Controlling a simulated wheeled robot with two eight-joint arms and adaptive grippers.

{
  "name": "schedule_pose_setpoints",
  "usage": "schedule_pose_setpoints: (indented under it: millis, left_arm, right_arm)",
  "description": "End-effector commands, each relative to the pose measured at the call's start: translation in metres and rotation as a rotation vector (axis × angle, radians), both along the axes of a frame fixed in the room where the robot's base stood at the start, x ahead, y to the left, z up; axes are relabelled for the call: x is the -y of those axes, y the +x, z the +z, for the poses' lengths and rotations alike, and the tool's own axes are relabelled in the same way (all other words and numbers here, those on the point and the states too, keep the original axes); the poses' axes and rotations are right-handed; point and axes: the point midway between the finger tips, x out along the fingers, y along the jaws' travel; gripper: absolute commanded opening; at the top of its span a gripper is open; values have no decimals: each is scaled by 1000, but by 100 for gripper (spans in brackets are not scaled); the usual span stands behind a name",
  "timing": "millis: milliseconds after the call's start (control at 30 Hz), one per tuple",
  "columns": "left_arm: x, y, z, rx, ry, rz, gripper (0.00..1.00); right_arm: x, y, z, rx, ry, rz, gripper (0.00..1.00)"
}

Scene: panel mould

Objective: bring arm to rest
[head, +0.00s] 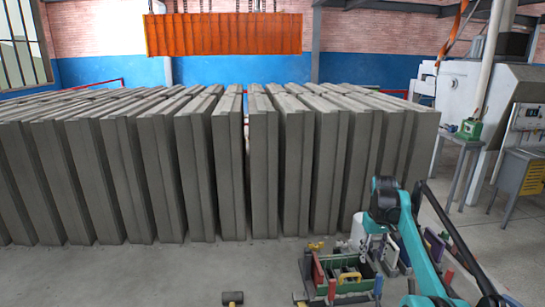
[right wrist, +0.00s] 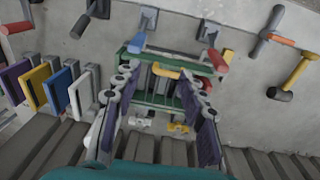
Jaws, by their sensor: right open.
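My right arm, teal and black, comes in from the lower right in the head view. My right gripper (head: 375,240) hangs from it, pointing down near the front of the concrete panels (head: 265,170). In the right wrist view the two fingers of the right gripper (right wrist: 160,110) stand wide apart, with purplish pads facing each other and nothing held between them. A green tool crate (right wrist: 158,97) shows beyond and between the fingers. My left gripper is not in view.
Coloured plates (right wrist: 60,85) and several hammers (right wrist: 290,80) flank the crate in the wrist view. An orange lifting frame (head: 225,34) hangs behind. Floor at left front is clear.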

Motion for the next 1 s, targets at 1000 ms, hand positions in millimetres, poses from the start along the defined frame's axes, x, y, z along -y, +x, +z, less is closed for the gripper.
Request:
schedule_pose_setpoints:
  millis: [1000]
  left_arm:
    - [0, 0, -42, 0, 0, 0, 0]
  right_arm:
    - [-153, -329, -63, 550, 48, -47, 41]
